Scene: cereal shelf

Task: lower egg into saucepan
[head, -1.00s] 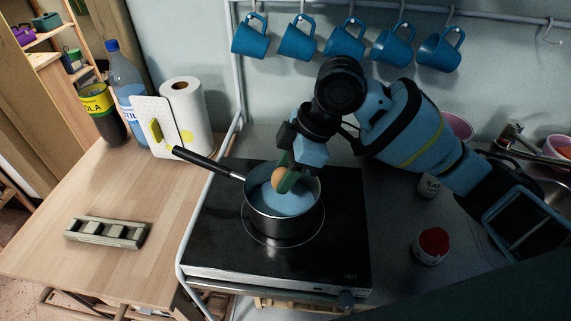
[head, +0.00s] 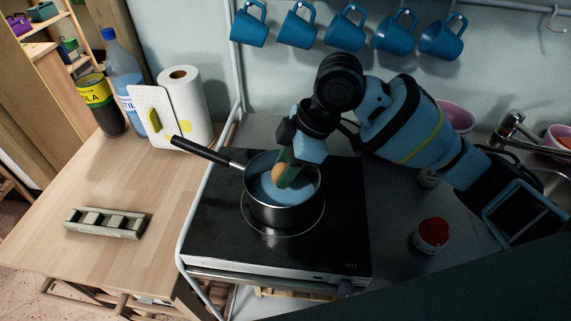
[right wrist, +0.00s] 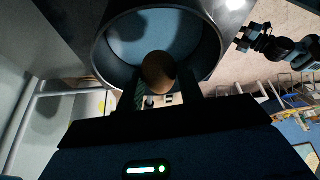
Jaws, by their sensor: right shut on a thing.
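A steel saucepan (head: 283,213) with a black handle stands on the black hob, with blue-looking water (head: 297,194) inside. A brown egg (head: 278,172) is held between the fingers of my right gripper (head: 284,176), at the pan's opening. In the right wrist view the egg (right wrist: 158,72) sits between the two fingers, in front of the saucepan's (right wrist: 104,58) open top. I cannot tell whether the egg touches the water. My left gripper is not seen in the head view.
The hob (head: 215,232) stands between a wooden table (head: 150,190) and a dark counter. A grey egg holder (head: 104,222), a paper roll (head: 186,105) and bottles are on the table. A red-topped jar (head: 431,236) stands right of the hob. Blue mugs (head: 343,27) hang above.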

